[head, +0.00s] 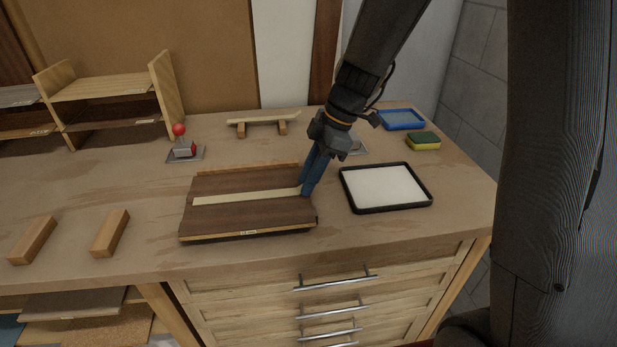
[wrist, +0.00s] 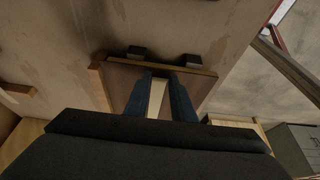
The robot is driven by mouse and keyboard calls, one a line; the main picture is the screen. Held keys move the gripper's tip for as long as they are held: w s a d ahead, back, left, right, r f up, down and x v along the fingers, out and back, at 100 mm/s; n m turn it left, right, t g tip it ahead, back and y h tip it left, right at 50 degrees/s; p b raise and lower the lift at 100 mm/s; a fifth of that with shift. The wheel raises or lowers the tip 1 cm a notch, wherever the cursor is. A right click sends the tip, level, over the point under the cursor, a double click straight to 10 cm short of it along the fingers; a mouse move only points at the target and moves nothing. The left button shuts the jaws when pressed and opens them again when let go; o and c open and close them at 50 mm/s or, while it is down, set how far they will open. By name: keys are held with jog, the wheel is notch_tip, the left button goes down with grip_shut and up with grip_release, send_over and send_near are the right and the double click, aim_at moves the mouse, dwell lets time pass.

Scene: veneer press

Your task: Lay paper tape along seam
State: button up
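A pale strip of paper tape (head: 245,197) runs left to right across the dark brown veneer panel (head: 240,220). The seam cannot be made out; the tape may cover it. My gripper (head: 304,192) points down at the tape's right end, over the right part of the panel. In the wrist view its two blue fingers (wrist: 160,82) stand apart, with the tape (wrist: 156,100) visible between them and the panel (wrist: 122,86) beyond. Whether the fingers press on the tape or only flank it cannot be told. The finger tips hide the tape's right end.
A black-rimmed white tray (head: 427,203) lies right of the panel. Behind are a blue tray (head: 401,119), a sponge (head: 423,141), a pale strip on blocks (head: 263,119) and a red-knobbed device (head: 183,148). Two wooden blocks (head: 33,240) (head: 110,233) lie at left.

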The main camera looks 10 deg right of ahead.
jog(key=shift+o, duration=1.2)
jog(key=shift+r, duration=0.1)
jog(key=b+v, duration=0.2)
jog(key=v, duration=1)
